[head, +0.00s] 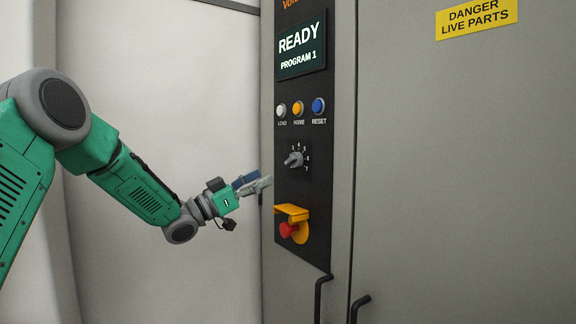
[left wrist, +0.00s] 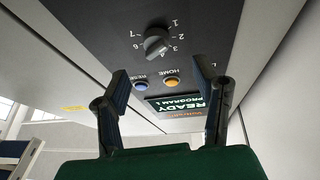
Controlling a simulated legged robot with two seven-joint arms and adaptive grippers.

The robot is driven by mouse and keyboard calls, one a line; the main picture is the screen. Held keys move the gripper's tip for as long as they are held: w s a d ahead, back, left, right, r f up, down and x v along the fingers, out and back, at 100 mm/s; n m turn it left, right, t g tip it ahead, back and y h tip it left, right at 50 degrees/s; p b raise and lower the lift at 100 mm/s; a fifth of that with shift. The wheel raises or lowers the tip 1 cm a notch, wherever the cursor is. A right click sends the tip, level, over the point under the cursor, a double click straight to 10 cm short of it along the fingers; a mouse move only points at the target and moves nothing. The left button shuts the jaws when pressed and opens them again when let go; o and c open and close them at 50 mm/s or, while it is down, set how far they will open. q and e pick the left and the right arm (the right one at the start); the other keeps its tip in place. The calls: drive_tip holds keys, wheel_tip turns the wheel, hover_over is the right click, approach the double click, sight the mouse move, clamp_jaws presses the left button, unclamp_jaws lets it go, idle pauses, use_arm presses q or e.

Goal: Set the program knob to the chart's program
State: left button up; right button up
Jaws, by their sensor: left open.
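The program knob (head: 293,159) is a small grey rotary knob on the black control panel (head: 318,190), with numbers around it. I cannot tell for sure which number it points at. The knob also shows in the left wrist view (left wrist: 156,42), with its dial upside down. The display (head: 301,48) reads READY, PROGRAM 1. My left gripper (head: 262,184) is open and empty, left of the panel and a little below knob height, apart from the knob. In the left wrist view the knob lies beyond the fingertips, between their lines. No chart shows. My right gripper is not in view.
Above the knob are a white LOAD button (head: 281,110), an orange HOME button (head: 298,109) and a blue RESET button (head: 318,106). Below it a red button (head: 288,229) sits under a yellow shroud (head: 292,212). Dark door handles (head: 322,296) stick out lower down.

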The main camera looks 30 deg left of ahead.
sight(287, 164)
use_arm(q)
drive_tip(key=x, duration=0.8)
drive_tip(key=shift+s+d, duration=0.1)
drive_tip(key=shift+d, duration=0.25)
drive_tip(key=shift+w+r, duration=0.2)
drive_tip(key=shift+w, duration=0.25)
drive_tip(key=shift+a, duration=0.1)
